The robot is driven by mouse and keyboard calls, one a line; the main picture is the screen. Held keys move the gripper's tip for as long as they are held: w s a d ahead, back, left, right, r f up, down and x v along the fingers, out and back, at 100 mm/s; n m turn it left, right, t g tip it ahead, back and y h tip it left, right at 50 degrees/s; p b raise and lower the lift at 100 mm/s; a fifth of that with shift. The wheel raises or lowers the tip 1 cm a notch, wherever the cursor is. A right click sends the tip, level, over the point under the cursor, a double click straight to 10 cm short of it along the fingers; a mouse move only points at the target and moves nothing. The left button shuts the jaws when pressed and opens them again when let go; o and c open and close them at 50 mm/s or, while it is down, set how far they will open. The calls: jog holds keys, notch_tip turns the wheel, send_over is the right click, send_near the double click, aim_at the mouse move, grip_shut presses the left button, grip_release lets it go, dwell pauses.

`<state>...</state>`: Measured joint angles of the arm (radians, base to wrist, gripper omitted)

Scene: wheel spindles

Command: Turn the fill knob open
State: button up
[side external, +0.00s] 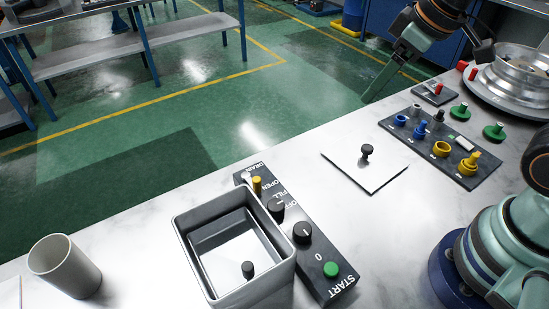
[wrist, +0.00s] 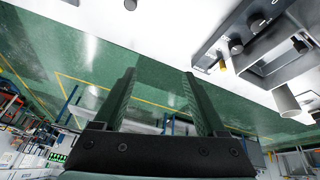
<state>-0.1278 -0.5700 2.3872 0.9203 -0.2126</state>
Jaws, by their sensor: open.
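The fill knob (side external: 276,209) is a black knob on the dark control panel (side external: 318,284), between the yellow drain lever (side external: 257,185) and another black dial (side external: 302,232). Labels reading OPEN, FILL and OFF show beside it; its exact pointer angle is too small to tell. In the wrist view the fill knob (wrist: 236,46) is at the upper right. My gripper (wrist: 160,75) is open and empty, its two green fingers apart. In the side view my gripper (side external: 374,94) is raised at the upper right, beyond the bench's far edge and well apart from the panel.
A grey square tub (side external: 184,240) with a dark peg inside stands against the panel. A green START button (side external: 331,269) is at the panel's near end. A grey cup (side external: 65,268) stands left. A white pad (side external: 385,180) and a parts tray (side external: 487,173) lie right.

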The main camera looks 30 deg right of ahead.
jog(key=w+a+f+n+g, duration=0.2)
jog(key=a+f+n, duration=0.1)
jog(key=a+n, duration=0.55)
jog(key=n+g, duration=0.2)
jog(key=n, duration=0.6)
send_near(276, 205)
jog(key=f, duration=0.9)
jog(key=shift+w+a, duration=0.2)
jog(key=shift+w, duration=0.05)
grip_shut()
